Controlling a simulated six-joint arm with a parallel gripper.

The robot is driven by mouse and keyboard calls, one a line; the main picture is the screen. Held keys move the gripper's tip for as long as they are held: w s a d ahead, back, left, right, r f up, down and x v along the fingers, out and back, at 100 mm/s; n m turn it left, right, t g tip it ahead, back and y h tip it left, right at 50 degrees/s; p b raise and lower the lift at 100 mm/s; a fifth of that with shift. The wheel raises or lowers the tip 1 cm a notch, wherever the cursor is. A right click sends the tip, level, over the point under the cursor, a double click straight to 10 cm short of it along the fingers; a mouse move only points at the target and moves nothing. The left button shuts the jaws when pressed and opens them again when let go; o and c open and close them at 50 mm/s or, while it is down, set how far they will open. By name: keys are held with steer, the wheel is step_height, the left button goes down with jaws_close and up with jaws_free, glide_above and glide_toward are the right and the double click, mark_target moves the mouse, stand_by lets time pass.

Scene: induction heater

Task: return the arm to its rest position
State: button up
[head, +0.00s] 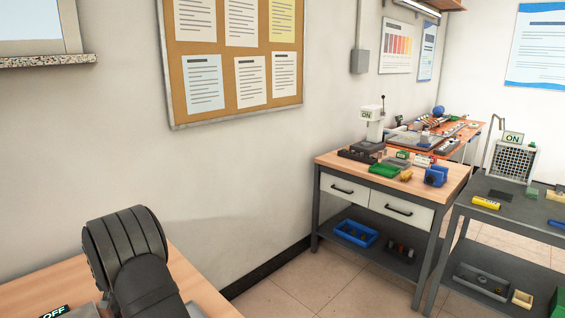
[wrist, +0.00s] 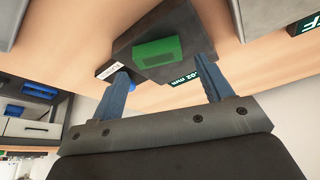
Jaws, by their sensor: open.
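My gripper (wrist: 168,85) shows in the wrist view with its two blue-grey fingers spread apart and nothing seen between them. A dark grey block-shaped device (wrist: 125,43) with a green panel (wrist: 158,52) lies beyond the fingertips on the wooden bench. I cannot tell whether the fingers touch it. In the head view a dark, ribbed part of my arm (head: 125,250) stands over the near wooden bench (head: 205,295) at the lower left. My gripper is not seen in the head view.
A sign reading OFF (head: 52,312) sits at the near bench's lower left. A drawer bench (head: 375,195) with tools stands to the right, with a dark metal table (head: 500,205) beside it. Tiled floor (head: 345,280) is free between the benches. A corkboard (head: 235,60) hangs on the wall.

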steer(key=shift+r, duration=0.75)
